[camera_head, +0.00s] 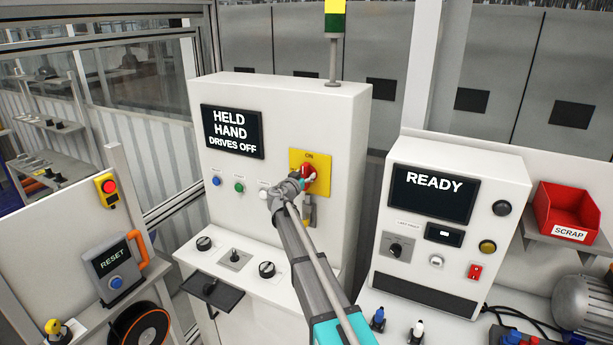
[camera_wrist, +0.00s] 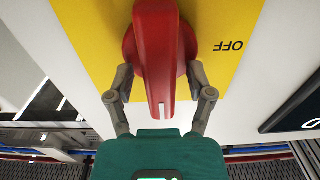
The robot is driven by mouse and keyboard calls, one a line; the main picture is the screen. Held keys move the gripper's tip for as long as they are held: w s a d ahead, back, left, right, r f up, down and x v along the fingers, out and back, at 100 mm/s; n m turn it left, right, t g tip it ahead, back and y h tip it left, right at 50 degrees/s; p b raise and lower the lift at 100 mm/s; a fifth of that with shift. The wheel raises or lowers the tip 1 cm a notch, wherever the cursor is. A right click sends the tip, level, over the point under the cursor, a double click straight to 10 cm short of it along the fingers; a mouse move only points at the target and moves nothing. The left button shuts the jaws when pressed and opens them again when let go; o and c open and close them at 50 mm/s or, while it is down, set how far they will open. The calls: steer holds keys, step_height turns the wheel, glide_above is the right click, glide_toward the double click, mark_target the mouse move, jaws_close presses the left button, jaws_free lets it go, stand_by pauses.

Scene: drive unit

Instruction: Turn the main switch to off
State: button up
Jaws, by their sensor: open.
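The main switch is a red rotary handle (camera_head: 312,171) on a yellow plate (camera_head: 325,160) at the right of the white cabinet front. "ON" shows at the plate's top edge. In the wrist view the red handle (camera_wrist: 158,50) points down the picture, its white mark at the lower end. The word "OFF" (camera_wrist: 229,47) shows upside down to its right. My gripper (camera_head: 297,183) is at the handle, partly covering it. In the wrist view my gripper (camera_wrist: 160,80) has its fingers apart, one each side of the handle. I cannot tell whether they touch it.
The cabinet display (camera_head: 232,131) reads "HELD HAND DRIVES OFF". Small buttons (camera_head: 239,187) sit left of my gripper, and a grey-yellow part (camera_head: 308,211) is below it. A second console (camera_head: 435,192) reading "READY" stands to the right, with a red scrap bin (camera_head: 567,210) beyond.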

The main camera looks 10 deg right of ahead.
jaws_close()
steer(key=shift+n, duration=0.3)
stand_by(0.3)
steer(key=n, duration=0.4)
steer(key=shift+w+a+f, duration=0.1)
steer(key=shift+a, duration=0.05)
steer(key=n, duration=0.4)
steer(key=shift+a+f+n, duration=0.1)
steer(key=shift+a+n, duration=0.05)
steer(key=shift+n, duration=0.15)
steer(key=n, duration=0.4)
steer(key=shift+w+a+f+n+b, duration=0.1)
steer(key=shift+f+n+b, duration=0.1)
steer(key=shift+n+b, duration=0.15)
steer(key=n, duration=0.4)
steer(key=shift+f, duration=0.15)
